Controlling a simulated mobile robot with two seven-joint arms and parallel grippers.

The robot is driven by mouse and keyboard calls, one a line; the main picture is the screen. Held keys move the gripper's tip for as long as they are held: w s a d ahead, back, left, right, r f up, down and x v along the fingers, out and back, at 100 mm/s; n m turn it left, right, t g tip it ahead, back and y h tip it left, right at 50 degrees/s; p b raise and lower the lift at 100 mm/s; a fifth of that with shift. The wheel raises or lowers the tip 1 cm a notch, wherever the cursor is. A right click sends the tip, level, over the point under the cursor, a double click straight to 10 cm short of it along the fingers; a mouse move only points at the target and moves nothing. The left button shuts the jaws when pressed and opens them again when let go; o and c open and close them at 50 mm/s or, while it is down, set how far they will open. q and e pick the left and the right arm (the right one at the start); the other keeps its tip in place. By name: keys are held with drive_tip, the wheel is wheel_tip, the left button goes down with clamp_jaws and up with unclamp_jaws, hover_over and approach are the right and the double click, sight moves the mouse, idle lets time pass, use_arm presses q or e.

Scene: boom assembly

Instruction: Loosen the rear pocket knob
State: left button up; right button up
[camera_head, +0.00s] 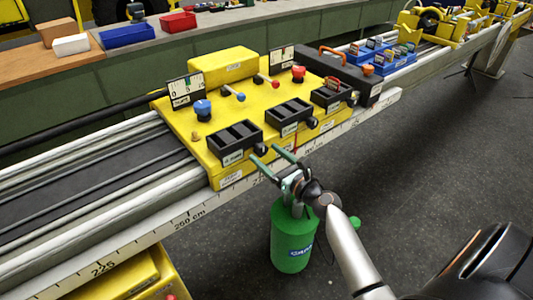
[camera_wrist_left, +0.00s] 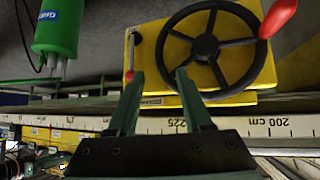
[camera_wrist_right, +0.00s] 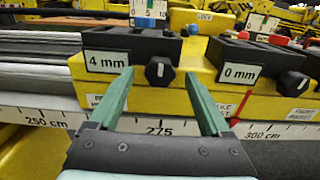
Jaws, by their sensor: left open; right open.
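The black pocket block marked "4 mm" (camera_wrist_right: 118,62) sits at the left of the yellow carriage's front edge. Its black knob (camera_wrist_right: 158,72) faces me, and it also shows in the head view (camera_head: 261,150). A "POCKET" label below it is partly hidden by a finger. My right gripper (camera_head: 268,157) is open, and in the right wrist view (camera_wrist_right: 158,78) its fingertips appear on either side of that knob. I cannot tell whether they touch it. My left gripper (camera_wrist_left: 158,75) is open and empty, below a black handwheel (camera_wrist_left: 205,46) in its view; it is not in the head view.
A second block marked "0 mm" (camera_wrist_right: 240,70) with its own knob (camera_wrist_right: 290,84) stands to the right. Open floor (camera_head: 430,150) lies to the right.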

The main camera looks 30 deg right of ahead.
drive_tip(key=shift+w, duration=0.45)
clamp_jaws()
idle(0.5)
